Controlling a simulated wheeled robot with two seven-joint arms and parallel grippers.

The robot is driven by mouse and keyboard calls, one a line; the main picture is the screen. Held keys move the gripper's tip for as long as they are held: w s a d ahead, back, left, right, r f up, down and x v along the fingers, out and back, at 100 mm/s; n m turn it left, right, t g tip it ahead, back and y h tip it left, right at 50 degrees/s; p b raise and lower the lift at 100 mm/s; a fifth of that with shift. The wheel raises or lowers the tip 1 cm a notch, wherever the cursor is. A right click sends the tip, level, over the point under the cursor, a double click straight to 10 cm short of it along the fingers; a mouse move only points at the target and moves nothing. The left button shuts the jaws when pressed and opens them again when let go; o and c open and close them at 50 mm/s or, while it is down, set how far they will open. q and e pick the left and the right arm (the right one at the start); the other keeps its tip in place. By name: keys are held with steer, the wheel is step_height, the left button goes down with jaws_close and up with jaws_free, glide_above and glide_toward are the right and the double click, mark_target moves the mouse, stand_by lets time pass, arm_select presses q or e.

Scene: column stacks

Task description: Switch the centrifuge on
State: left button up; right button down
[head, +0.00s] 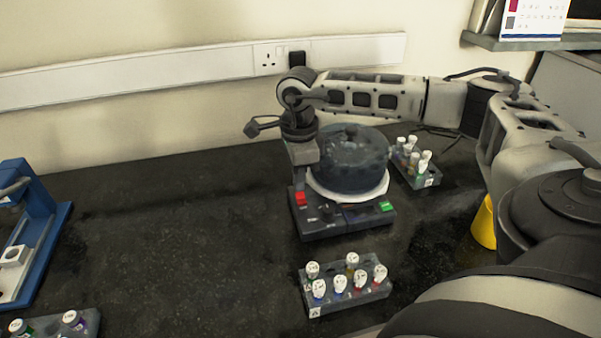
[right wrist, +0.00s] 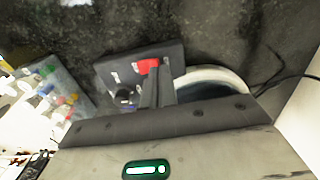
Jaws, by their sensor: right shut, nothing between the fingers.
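The centrifuge (head: 348,160) stands on the dark bench, with a round dark lid on a white ring and a dark control panel (head: 345,222) in front. A red switch (head: 300,198) is at the panel's left and a green part (head: 386,206) at its right. My right gripper (head: 301,184) points down over the red switch, its fingers shut and empty. In the right wrist view the fingertips (right wrist: 153,78) are right at the red switch (right wrist: 148,65); I cannot tell whether they touch it. A dark knob (right wrist: 124,96) also shows on the panel. My left gripper is out of view.
A rack with several capped tubes (head: 347,292) stands in front of the centrifuge, and another rack (head: 418,170) behind it at right. A blue device (head: 45,225) and a third rack (head: 85,320) are at the left. The bench between is clear.

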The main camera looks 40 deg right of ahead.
mark_target(299, 193)
steer(key=shift+f+b, duration=0.5)
steer(key=shift+f, duration=0.2)
steer(key=shift+r, duration=0.1)
steer(key=shift+r+p, duration=1.95)
steer(key=shift+r, duration=0.55)
steer(key=shift+s+f, duration=0.1)
